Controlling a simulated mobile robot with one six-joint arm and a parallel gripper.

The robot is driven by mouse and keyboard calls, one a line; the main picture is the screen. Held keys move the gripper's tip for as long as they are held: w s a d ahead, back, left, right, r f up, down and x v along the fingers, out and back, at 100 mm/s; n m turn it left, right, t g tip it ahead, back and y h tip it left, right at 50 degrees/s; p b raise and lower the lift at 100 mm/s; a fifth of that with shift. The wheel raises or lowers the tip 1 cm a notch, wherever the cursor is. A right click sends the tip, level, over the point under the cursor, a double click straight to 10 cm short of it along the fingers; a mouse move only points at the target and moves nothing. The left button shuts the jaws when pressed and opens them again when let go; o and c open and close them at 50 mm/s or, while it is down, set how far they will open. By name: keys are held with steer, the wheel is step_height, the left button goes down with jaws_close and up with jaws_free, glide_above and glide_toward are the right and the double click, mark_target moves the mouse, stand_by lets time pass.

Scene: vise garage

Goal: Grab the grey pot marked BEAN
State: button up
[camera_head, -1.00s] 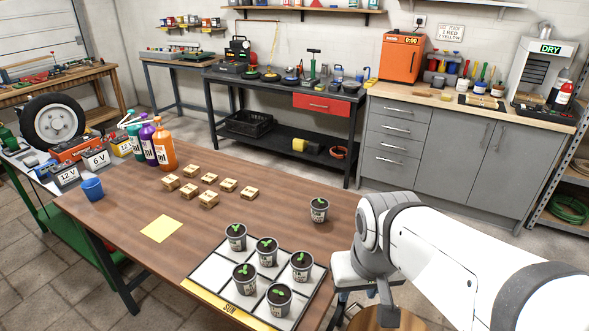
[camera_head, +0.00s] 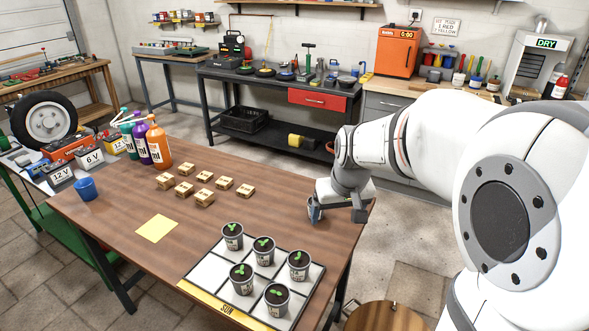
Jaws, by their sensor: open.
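Several small grey pots with dark soil and green sprouts stand in view. One grey pot (camera_head: 314,213) stands alone on the wooden table's right side, mostly hidden by my gripper. The others stand on the tray marked SUN (camera_head: 194,283): left back pot (camera_head: 232,238), middle back pot (camera_head: 263,253), right pot (camera_head: 298,267), left front pot (camera_head: 241,281) and front pot (camera_head: 277,298). Their labels are too small to read, so I cannot tell which says BEAN. My gripper (camera_head: 332,208) is open, low over the table at the lone pot. I cannot tell whether the pot is between the fingers.
Several small wooden blocks (camera_head: 205,197) lie mid-table. A yellow paper square (camera_head: 156,228) and a blue cup (camera_head: 86,189) are to the left. Bottles (camera_head: 158,145) stand at the far left edge. A round stool (camera_head: 384,317) is at the front right.

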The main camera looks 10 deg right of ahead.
steer(key=shift+n+t, duration=0.5)
steer(key=w+f, duration=0.3)
steer(key=w, duration=0.4)
steer(key=w+f, duration=0.4)
steer(key=w, duration=0.4)
steer(key=w+d+f, duration=0.1)
steer(key=w+f, duration=0.3)
steer(key=w, duration=0.3)
steer(key=shift+w+f, duration=0.15)
steer(key=shift+w, duration=0.1)
steer(key=x, duration=0.2)
steer(key=p+x, duration=0.1)
steer(key=x, duration=0.4)
steer(key=shift+s+a+f+p, duration=0.15)
steer(key=shift+a+f+p, duration=0.2)
steer(key=shift+f, duration=0.05)
steer(key=c, duration=1.1)
